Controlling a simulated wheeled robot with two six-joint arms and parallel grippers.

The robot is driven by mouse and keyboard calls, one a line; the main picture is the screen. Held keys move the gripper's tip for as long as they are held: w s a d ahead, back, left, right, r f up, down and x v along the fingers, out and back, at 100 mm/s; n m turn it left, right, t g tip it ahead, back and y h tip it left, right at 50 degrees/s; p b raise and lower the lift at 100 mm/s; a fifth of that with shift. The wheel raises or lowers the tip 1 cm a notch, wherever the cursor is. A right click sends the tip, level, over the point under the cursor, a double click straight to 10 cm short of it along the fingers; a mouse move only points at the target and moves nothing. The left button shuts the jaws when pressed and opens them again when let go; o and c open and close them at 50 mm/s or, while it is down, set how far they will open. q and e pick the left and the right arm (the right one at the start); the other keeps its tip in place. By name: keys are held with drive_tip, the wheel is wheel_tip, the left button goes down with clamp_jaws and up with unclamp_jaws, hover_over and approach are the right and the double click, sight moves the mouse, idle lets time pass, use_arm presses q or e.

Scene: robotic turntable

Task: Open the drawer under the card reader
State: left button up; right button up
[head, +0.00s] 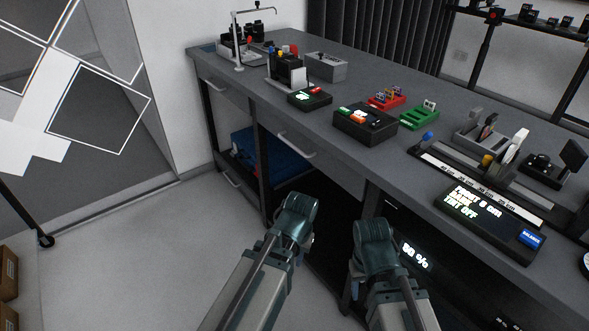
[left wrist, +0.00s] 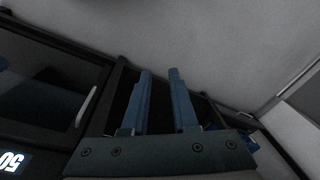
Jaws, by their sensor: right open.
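A grey workbench (head: 350,85) carries several devices, and I cannot tell for certain which is the card reader. One candidate is a black box with coloured tiles (head: 365,122); another is a small black device with a green display (head: 310,99). Below the top, a drawer with a pale bar handle (head: 296,146) is shut, and another drawer with a handle (head: 215,87) is shut further left. My left gripper (left wrist: 160,78) is open and empty, apart from the handles. My right gripper (head: 375,238) is open in front of the bench, its fingers hardly showing.
A lower drawer handle (head: 230,180) and a blue object (head: 270,155) show under the bench. A black display panel (head: 490,220) lies at the bench's right front. A lit percentage readout (head: 416,257) is below. The floor (head: 150,250) at left is clear.

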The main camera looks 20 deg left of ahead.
use_arm(q)
drive_tip(key=w+a+f+n+t+y+b, duration=0.1)
drive_tip(key=w+a+f+n+y+b, duration=0.15)
drive_tip(key=w+a+f+b, duration=0.35)
drive_tip(key=w+a+f+n+t+y+b, duration=0.1)
drive_tip(key=w+a+f+t+y+b, duration=0.15)
drive_tip(key=f+b, duration=0.55)
drive_tip(key=m+t+y+p, duration=0.2)
drive_tip(key=t+y, duration=0.6)
drive_tip(key=t, duration=0.5)
approach(294, 146)
drive_tip(key=x, duration=0.9)
drive_tip(key=shift+f, duration=0.2)
drive_tip(key=shift+w+a+r, duration=0.15)
drive_tip(key=shift+w+a, duration=0.25)
drive_tip(key=shift+w, duration=0.15)
clamp_jaws()
